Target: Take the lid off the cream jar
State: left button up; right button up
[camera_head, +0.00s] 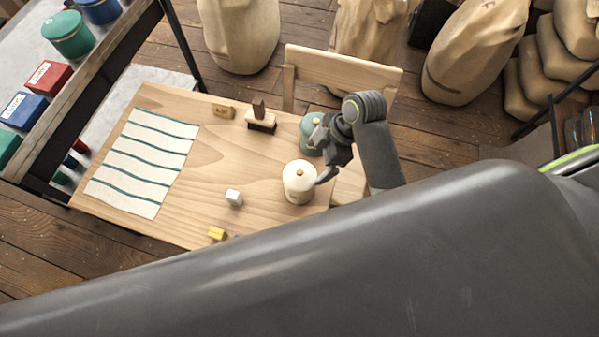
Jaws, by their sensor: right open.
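The cream jar (299,187) stands upright on the right part of the wooden table. Its lid (299,171) is on top and has a small golden-brown knob. My right gripper (318,165) is open, just to the right of and above the jar, with nothing seen between its fingers. One finger shows close to the jar's right side; I cannot tell whether it touches. A green-grey jar (309,133) with a similar knob stands behind the cream one, partly hidden by my right gripper. My left gripper is not in view.
The table (225,145) also holds a striped cloth (143,160), a brush (260,122), a small wooden block (223,110), a white block (234,197) and a yellow block (217,233). A chair (340,70) stands behind it. The table's middle is clear. My large grey arm link covers the front.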

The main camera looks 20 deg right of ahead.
send_over(303, 173)
jog(key=d, duration=0.2)
jog(key=f, duration=0.4)
jog(key=shift+s+f+p, duration=0.1)
jog(key=shift+s+p, duration=0.25)
jog(key=shift+w+a+f+p, duration=0.15)
jog(key=shift+a+f+p, duration=0.05)
jog(key=shift+f+p, duration=0.2)
jog(key=x, duration=0.2)
jog(key=shift+w+a+f+p, duration=0.2)
jog(key=shift+w+f+p, duration=0.1)
jog(key=shift+f+p, duration=0.1)
jog(key=shift+a+f, duration=0.2)
jog(key=shift+f, duration=0.45)
jog(key=c, duration=0.9)
jog(key=shift+s, duration=0.15)
jog(key=c, duration=0.4)
